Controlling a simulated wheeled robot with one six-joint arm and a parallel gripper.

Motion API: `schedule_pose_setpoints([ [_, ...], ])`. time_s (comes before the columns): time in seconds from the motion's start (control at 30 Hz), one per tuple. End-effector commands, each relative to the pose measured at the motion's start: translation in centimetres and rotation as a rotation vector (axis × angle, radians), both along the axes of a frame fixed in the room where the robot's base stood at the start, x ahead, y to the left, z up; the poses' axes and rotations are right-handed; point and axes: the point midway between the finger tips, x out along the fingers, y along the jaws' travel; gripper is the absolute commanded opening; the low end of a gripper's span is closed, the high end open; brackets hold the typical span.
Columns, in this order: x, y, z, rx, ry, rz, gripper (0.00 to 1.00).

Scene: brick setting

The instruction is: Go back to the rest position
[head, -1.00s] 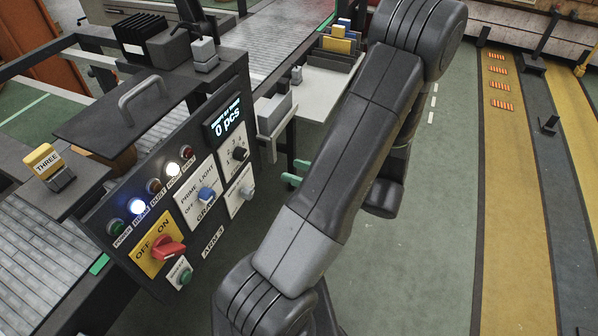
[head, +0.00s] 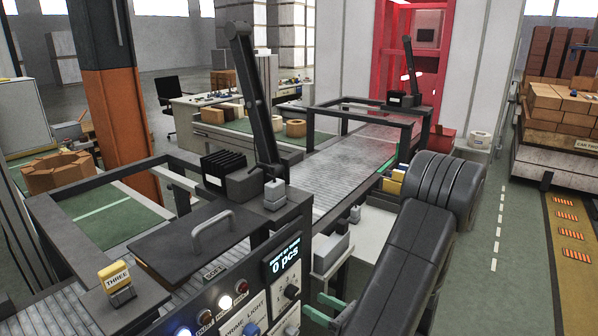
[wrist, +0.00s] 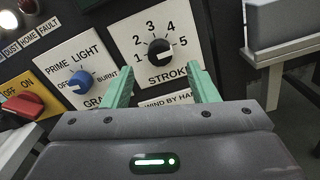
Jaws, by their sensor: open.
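My gripper (wrist: 162,92) shows in the wrist view with its two green fingers spread apart and nothing between them. Beyond the fingers is the control panel (wrist: 108,42), with a black stroke knob (wrist: 160,52) numbered 1 to 5 and a blue prime light knob (wrist: 80,82). A red on/off switch (wrist: 20,106) is at the left edge. I cannot tell whether the fingers touch the panel. In the head view the green fingers (head: 326,308) show low beside the panel (head: 262,295), left of my arm. The panel display (head: 285,259) reads 0 pcs.
A roller conveyor (head: 335,178) runs back from the panel. A hinged plate with a handle (head: 195,245) and a yellow block marked THREE (head: 115,276) are at left. A white side table (head: 372,240) stands behind my arm. The green floor at right (head: 500,270) is clear.

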Motion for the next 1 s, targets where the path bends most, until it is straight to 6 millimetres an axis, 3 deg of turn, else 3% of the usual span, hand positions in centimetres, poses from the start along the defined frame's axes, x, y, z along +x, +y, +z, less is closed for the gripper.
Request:
schedule_pose_setpoints([
  [0.2, 1.9, 2.8, 0.1, 0.0, 0.0, 0.004, 0.53],
  [0.4, 3.1, 4.4, 0.1, 0.0, 0.0, 0.002, 0.53],
  [1.0, 3.4, 4.7, 0.0, -0.001, -0.001, -0.001, 0.53],
])
